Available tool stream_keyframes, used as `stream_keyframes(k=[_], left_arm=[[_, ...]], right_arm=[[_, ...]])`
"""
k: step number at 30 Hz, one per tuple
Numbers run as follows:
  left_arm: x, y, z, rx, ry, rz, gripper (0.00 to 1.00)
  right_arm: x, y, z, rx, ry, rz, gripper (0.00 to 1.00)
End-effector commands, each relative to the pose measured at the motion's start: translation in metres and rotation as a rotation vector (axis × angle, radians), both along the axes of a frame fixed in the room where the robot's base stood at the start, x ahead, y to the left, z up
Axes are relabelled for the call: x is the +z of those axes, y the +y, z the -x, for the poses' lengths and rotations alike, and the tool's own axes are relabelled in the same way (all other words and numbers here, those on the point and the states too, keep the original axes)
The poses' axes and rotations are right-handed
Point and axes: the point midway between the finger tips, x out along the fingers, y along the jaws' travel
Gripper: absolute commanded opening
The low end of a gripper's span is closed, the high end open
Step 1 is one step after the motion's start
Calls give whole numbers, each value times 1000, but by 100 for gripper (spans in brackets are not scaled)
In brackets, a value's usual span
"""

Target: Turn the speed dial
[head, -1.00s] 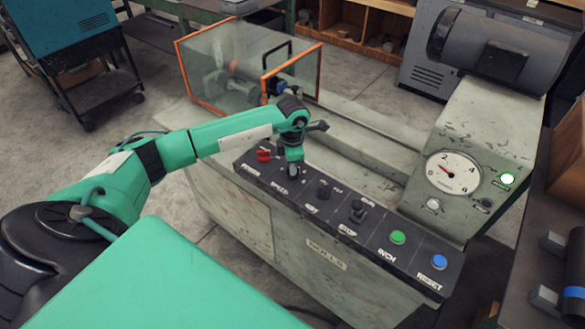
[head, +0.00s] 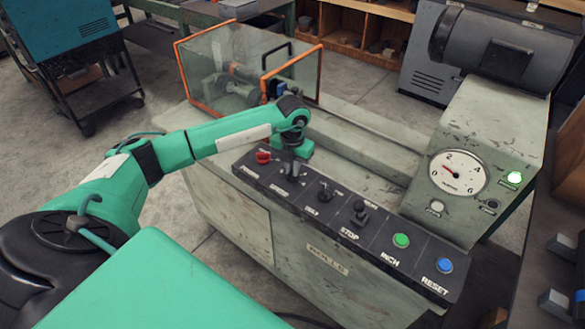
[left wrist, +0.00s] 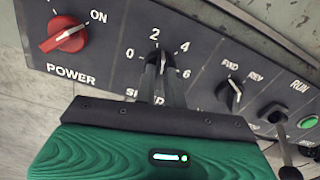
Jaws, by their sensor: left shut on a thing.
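The speed dial (left wrist: 158,60) is a dark knob on the black control panel, with a scale marked 0, 2, 4 and 6. Its white mark points up, between 2 and 4. My left gripper (head: 289,176) reaches down to the panel from above. In the left wrist view its two fingers (left wrist: 158,77) are shut on the dial, one on each side. In the head view the gripper mostly hides the dial. The round gauge (head: 459,173) at the right has a red needle on its low side. My right gripper is not in view.
The red power knob (left wrist: 64,33) is left of the dial. Right of it are the FWD/REV knob (left wrist: 229,94), a dark lever (head: 359,212), a green button (head: 401,241) and a blue button (head: 445,265). An orange-framed clear guard (head: 312,75) stands behind.

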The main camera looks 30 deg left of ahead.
Motion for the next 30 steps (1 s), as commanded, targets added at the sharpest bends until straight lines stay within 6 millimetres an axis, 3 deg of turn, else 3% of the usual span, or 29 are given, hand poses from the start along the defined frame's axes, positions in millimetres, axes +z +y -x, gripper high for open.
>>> stream_keyframes(k=[30], left_arm=[[2, 0, -1, 965, -2, 1, 0]], right_arm=[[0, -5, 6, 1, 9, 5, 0]])
